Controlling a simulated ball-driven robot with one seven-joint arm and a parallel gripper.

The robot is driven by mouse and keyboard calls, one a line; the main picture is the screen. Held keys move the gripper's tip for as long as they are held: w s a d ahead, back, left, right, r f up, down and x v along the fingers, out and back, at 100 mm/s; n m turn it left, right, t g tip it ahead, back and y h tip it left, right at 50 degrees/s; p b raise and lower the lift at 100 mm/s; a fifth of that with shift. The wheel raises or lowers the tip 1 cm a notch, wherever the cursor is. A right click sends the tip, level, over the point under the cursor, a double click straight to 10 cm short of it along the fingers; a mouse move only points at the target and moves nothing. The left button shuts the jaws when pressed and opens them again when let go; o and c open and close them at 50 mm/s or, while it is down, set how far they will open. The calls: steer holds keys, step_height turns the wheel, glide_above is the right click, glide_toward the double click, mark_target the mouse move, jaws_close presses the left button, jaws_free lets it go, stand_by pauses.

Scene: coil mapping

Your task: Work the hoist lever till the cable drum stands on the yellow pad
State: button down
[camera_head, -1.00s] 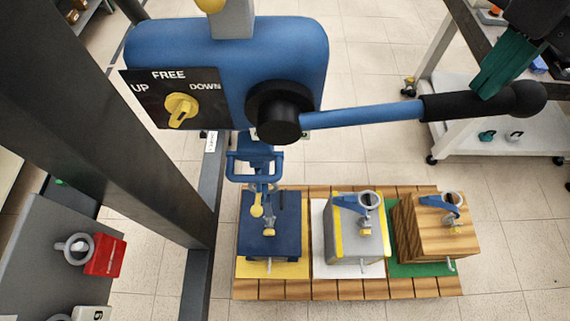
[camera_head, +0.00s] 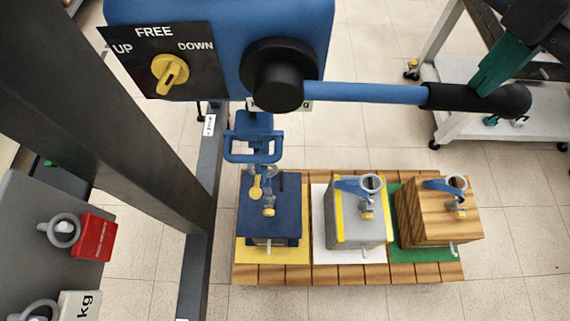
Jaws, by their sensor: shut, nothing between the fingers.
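The blue hoist (camera_head: 215,50) hangs in the upper part of the head view. Its lever (camera_head: 365,93) reaches right from a black hub to a black grip. My gripper (camera_head: 488,85), with green fingers, is shut beside the grip's outer end; I cannot tell whether it touches. The yellow selector knob (camera_head: 169,73) sits between UP and DOWN labels; its setting is unclear. No round cable drum is recognisable. A dark blue box (camera_head: 263,225) is below the hoist's hook block (camera_head: 254,147), over the yellow pad (camera_head: 272,257). Whether it rests there or hangs just above is unclear.
A grey box (camera_head: 357,222) stands on a white pad and a wooden box (camera_head: 435,218) on a green pad, all on a slatted pallet (camera_head: 350,274). A dark post (camera_head: 120,140) rises at left. A grey shelf (camera_head: 35,235) holds weights. A white cart stands upper right.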

mark_target(469, 100)
steer(key=shift+f+b, duration=1.45)
steer(key=shift+f, duration=1)
steer(key=shift+a+f+b, duration=0.15)
steer(key=shift+f+b, duration=0.45)
steer(key=shift+f, duration=0.2)
step_height(469, 100, up, 9)
steer(key=p, duration=0.9)
steer(key=shift+r, duration=0.1)
step_height(469, 100, up, 9)
steer(key=a+p, duration=0.1)
steer(key=p, duration=0.1)
steer(key=shift+a+r, duration=0.15)
steer(key=shift+a, duration=0.15)
steer(key=shift+s, duration=0.1)
